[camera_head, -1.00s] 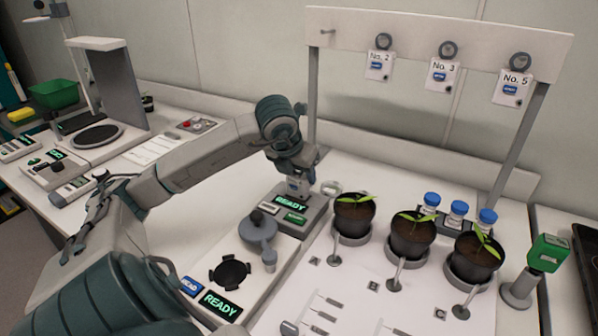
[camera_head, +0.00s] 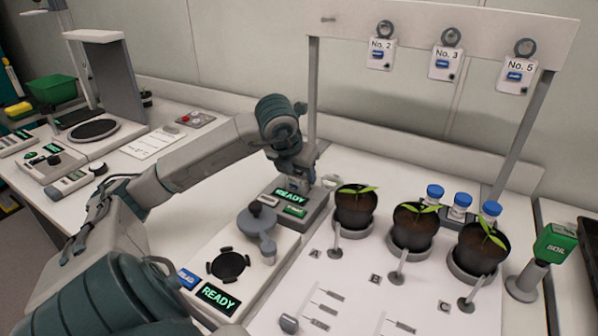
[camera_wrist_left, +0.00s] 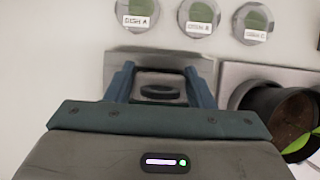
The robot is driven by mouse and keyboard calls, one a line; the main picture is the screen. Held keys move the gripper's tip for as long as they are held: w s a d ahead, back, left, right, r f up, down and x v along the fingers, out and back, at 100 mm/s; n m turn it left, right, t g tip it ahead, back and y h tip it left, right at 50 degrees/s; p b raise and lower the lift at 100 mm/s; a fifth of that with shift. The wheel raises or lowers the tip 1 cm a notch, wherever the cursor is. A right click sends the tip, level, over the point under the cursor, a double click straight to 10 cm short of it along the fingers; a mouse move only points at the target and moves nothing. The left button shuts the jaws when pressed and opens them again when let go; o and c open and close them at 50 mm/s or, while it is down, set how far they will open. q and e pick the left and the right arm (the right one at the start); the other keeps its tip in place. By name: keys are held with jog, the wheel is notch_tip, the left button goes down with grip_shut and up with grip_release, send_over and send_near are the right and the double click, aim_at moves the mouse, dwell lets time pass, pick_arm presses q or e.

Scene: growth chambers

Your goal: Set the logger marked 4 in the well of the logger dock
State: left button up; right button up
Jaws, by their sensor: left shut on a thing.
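The logger dock (camera_head: 312,212) is a grey box with a lit green READY screen, behind the round-pad device on the bench. My left gripper (camera_head: 302,182) points down at the dock's back part. In the left wrist view its two blue-grey fingers (camera_wrist_left: 158,88) are shut on a small grey piece with a dark oval top, the logger (camera_wrist_left: 160,93). The grey dock (camera_wrist_left: 120,57) shows around and behind the fingers there. The logger's number and the well are hidden, so I cannot tell how deep the logger sits. My right gripper is not in view.
Potted seedlings (camera_head: 354,208) stand in holders right of the dock, with blue-capped bottles (camera_head: 459,207) behind. A rack with hanging tags (camera_head: 445,62) rises at the back. A device with a round black pad (camera_head: 229,266) and READY screen is in front. A green SOIL probe (camera_head: 554,243) stands far right.

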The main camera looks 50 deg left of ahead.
pick_arm(q)
jog(key=o, duration=1.1)
jog(key=shift+c, duration=0.2)
jog(key=v, duration=1.1)
jog(key=shift+b, duration=0.3)
jog(key=shift+f, duration=0.1)
